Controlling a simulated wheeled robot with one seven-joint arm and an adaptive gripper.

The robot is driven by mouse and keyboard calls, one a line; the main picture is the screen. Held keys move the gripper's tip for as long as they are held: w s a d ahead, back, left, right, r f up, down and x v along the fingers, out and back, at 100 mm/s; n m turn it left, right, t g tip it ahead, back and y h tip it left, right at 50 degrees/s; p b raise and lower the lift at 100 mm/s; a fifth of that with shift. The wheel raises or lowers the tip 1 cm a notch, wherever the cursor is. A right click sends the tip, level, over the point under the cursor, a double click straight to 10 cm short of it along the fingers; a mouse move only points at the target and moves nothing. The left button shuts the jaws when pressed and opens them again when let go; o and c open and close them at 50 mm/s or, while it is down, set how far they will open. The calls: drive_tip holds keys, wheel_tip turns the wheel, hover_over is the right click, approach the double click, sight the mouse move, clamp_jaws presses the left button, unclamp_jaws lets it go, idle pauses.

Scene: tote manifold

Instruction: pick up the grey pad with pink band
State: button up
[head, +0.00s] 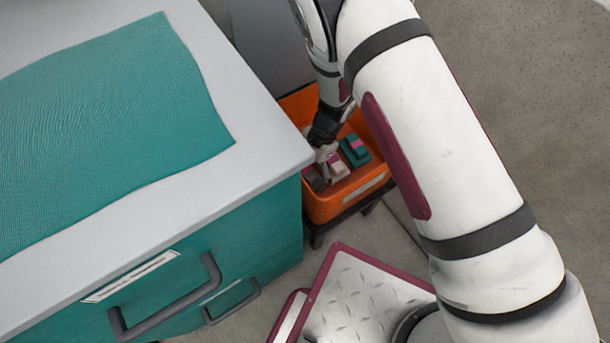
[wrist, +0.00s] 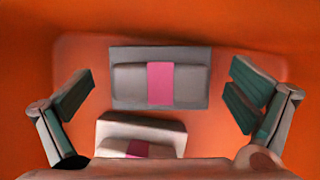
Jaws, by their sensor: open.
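The grey pad with pink band (wrist: 189,84) lies flat on the floor of the orange tote in the wrist view, its pink band across the middle. My gripper (wrist: 160,98) is open, its two fingers spread wide to the left and right of the pad, apart from it, with nothing between them held. In the head view my gripper (head: 323,158) reaches down into the tote and hides part of what lies there, so I cannot clearly make out the grey pad.
A paler beige pad with a pink band (wrist: 115,131) lies close below the grey one in the wrist view. A teal pad with a pink band (head: 355,152) shows in the head view. The orange tote (head: 325,208) has raised walls. A teal cabinet (head: 240,235) stands beside it.

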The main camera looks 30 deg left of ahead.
drive_tip(key=c, duration=1.3)
drive_tip(key=shift+s, duration=0.1)
wheel_tip(320, 180, up, 28)
drive_tip(key=p, duration=0.9)
